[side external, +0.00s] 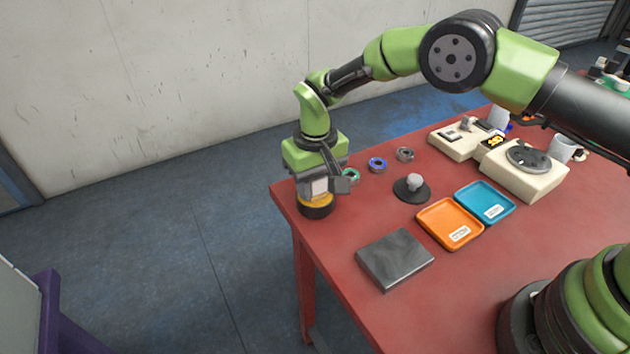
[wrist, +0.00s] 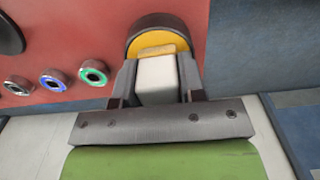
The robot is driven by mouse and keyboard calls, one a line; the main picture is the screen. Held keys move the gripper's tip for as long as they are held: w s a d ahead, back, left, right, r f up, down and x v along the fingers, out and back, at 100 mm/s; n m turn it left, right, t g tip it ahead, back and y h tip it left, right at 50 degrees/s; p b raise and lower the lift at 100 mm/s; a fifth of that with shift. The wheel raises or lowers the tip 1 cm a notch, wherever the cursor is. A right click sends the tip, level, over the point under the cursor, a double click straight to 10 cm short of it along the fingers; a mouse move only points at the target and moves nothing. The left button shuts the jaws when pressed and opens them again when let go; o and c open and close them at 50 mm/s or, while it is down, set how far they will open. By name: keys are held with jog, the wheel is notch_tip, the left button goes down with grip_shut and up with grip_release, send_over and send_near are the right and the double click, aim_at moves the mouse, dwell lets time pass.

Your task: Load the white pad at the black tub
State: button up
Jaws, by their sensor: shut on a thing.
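My gripper (side external: 322,184) points down at the table's far left corner. It is shut on the white pad (wrist: 157,82), a pale block with a tan strip at its far end; it also shows in the side view (side external: 318,187). The black tub (side external: 316,211) stands right below the pad, near the table edge. It is round, with a dark rim (wrist: 148,20) and yellow-orange contents (wrist: 153,40). The pad's end overlaps the yellow in the wrist view. I cannot tell whether it touches the contents. My fingers and the pad hide the near part of the tub.
Three small rings, green (side external: 351,175), blue (side external: 377,165) and grey (side external: 404,154), lie right of my gripper. A black disc with a pale knob (side external: 413,187), an orange tray (side external: 436,218), a blue tray (side external: 478,190) and a grey slab (side external: 395,258) are farther right. Beige devices (side external: 522,178) stand behind.

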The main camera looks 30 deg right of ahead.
dwell(0.5)
jog(key=shift+r, duration=3.45)
jog(key=shift+d, duration=0.1)
